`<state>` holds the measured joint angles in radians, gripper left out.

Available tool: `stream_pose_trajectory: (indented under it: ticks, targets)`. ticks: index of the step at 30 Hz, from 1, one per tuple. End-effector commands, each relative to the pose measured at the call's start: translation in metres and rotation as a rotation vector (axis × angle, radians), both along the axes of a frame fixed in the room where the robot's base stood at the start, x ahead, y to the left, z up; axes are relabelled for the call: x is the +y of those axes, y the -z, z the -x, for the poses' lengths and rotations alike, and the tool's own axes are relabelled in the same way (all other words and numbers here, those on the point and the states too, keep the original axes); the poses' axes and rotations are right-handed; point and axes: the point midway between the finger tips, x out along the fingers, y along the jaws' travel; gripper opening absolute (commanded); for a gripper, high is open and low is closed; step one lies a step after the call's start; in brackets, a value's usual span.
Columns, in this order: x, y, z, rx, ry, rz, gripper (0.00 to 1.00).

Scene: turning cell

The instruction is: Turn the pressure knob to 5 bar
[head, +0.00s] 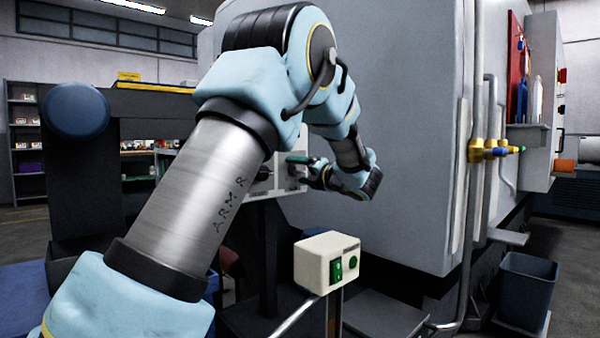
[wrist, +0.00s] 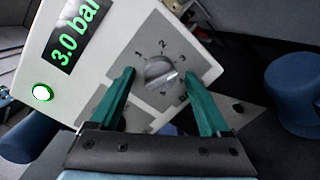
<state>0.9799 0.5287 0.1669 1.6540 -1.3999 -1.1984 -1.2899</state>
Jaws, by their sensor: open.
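The pressure knob (wrist: 160,75) is a round grey dial on a grey plate in the wrist view. Marks 1, 2, 3 and 4 show around it; further marks are partly hidden. A light streak on the knob lies toward the 3 and 4 side. The display (wrist: 74,32) reads 3.0 bar in green. My gripper (wrist: 165,78) is open, with its green fingers on either side of the knob; I cannot tell whether they touch it. In the head view my gripper (head: 303,166) is at the pale panel (head: 285,180), and my arm hides most of that panel.
A lit green button (wrist: 43,92) sits on the panel beside the display. In the head view a cream box (head: 318,263) with green switches stands below my gripper. The large grey machine (head: 410,130) fills the space behind. A dark bin (head: 527,288) stands at the lower right.

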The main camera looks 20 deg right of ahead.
Motion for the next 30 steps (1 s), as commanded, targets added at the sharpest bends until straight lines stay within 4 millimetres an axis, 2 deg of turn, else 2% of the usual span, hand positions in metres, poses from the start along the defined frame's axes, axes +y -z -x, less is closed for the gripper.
stream_pose_trajectory:
  ticks: [2,23,30]
  targets:
    - [0.0,-0.0001,0.0001,0.0,0.0,0.0,0.8]
    - [-0.0001,0.0,0.0004,0.0,0.0,0.001,0.02]
    - [-0.0001,-0.0005,0.0004,0.005,0.0,-0.009,0.0]
